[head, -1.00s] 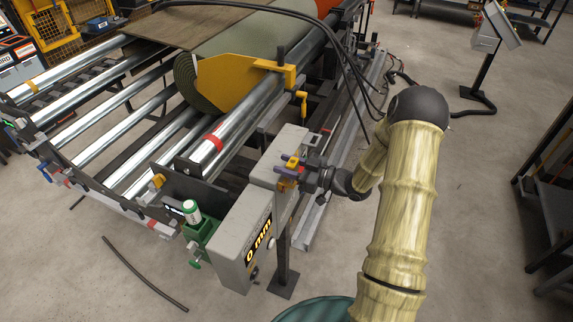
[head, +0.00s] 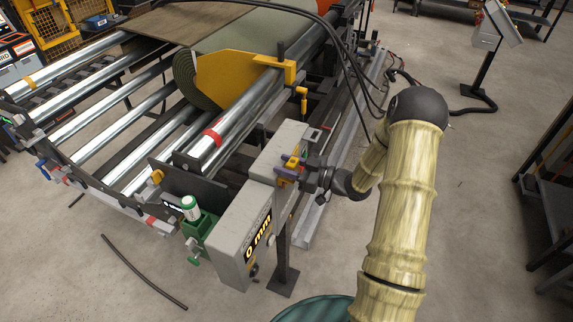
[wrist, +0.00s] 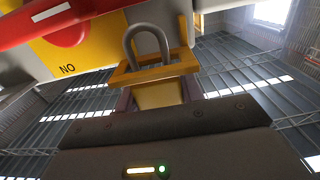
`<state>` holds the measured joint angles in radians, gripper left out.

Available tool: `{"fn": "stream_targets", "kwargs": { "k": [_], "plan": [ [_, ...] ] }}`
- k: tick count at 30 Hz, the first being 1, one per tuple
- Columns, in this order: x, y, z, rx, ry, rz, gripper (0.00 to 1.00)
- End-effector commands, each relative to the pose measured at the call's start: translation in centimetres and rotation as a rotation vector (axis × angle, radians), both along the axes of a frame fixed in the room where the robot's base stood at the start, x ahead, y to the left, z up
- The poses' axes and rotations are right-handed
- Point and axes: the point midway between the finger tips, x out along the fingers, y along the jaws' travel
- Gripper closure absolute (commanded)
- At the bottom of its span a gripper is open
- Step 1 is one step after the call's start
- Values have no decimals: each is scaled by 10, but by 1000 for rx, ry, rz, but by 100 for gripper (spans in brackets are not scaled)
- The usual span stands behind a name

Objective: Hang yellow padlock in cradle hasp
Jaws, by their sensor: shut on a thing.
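The yellow padlock (wrist: 155,94) is held upright in my gripper, seen in the wrist view. Its grey shackle (wrist: 148,42) points up as a closed-looking arch. A yellow-orange frame (wrist: 121,77) lies across the base of the shackle; I cannot tell whether it is the hasp or whether the shackle passes through it. My gripper (head: 288,171) is shut on the padlock, with purple fingers at its sides, beside the upper grey box in the head view. The padlock is too small to make out clearly there.
A red handle (wrist: 72,28) on a yellow plate is close at upper left in the wrist view. The grey box with the "0 mm" display (head: 246,235) stands beside my gripper. Rollers (head: 110,125) lie to the left.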

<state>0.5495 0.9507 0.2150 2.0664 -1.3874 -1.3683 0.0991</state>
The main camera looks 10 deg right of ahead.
Motion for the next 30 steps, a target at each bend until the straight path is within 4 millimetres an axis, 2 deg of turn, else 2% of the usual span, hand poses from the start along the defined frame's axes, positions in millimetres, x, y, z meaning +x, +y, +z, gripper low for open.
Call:
{"fn": "stream_targets", "kwargs": {
  "k": [4, 5, 8, 9, 20, 26, 30],
  "plan": [
    [0, 0, -4, 1, -1, 0, 87],
    [0, 0, -4, 1, -1, 0, 60],
    [0, 0, -3, 0, 0, 0, 41],
    [0, 0, -3, 0, 0, 0, 37],
    [-2, -3, -4, -1, 1, -1, 37],
    [-16, -23, -6, -2, -1, -4, 37],
    [-31, -46, -6, -2, -1, -6, 37]
  ]
}}
